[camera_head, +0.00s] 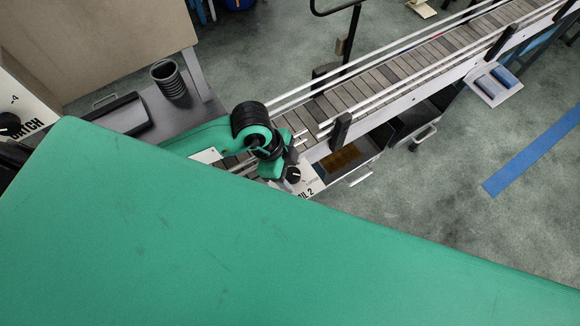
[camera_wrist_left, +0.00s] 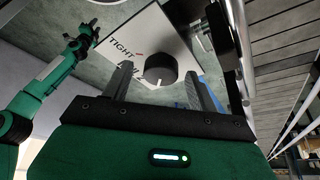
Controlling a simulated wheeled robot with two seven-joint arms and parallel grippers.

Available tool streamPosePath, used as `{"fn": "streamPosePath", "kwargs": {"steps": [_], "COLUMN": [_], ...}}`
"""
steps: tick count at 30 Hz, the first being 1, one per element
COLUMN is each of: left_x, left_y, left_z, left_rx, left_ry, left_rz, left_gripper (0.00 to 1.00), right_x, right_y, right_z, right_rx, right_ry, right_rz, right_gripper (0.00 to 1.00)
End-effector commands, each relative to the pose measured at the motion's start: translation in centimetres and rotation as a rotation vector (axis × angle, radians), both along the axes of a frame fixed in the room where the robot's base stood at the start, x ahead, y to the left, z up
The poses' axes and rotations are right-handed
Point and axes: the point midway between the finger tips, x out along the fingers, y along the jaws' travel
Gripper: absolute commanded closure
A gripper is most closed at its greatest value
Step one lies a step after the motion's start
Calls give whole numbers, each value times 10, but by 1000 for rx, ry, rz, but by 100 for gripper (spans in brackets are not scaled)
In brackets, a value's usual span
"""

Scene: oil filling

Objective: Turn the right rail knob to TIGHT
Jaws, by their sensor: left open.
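The black rail knob (camera_wrist_left: 160,68) stands on a white plate (camera_wrist_left: 150,35) marked TIGHT with a small red mark. The plate's other lettering is partly hidden by my finger. My left gripper (camera_wrist_left: 158,88) is open, with one finger on each side of the knob; I cannot tell whether they touch it. In the head view the knob (camera_head: 294,174) sits on the RAIL 2 plate (camera_head: 309,185), beside my left gripper (camera_head: 284,160).
A slatted conveyor (camera_head: 400,70) with side rails runs to the upper right. A black ribbed cup (camera_head: 168,78) stands on a grey surface at the left, near a BATCH dial (camera_head: 10,124). A large green part of mine hides the lower head view.

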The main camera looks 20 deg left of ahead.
Motion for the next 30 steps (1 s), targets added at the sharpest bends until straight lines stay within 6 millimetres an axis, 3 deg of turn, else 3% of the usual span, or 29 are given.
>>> {"fn": "streamPosePath", "kwargs": {"steps": [7,14,23,30], "left_x": [0,0,1,2], "left_y": [0,0,0,-1], "left_z": [-1,-1,-1,0], "left_rx": [0,0,0,-1], "left_ry": [0,0,-1,0], "left_rz": [0,0,-26,-145], "left_gripper": [41,84,85,85], "right_x": [-2,-2,-2,-2], "right_y": [4,2,-3,-4], "right_z": [0,0,0,0], "right_rx": [5,2,-4,-4], "right_ry": [2,2,3,3], "right_rz": [-2,-1,1,2], "right_gripper": [64,64,64,64]}}
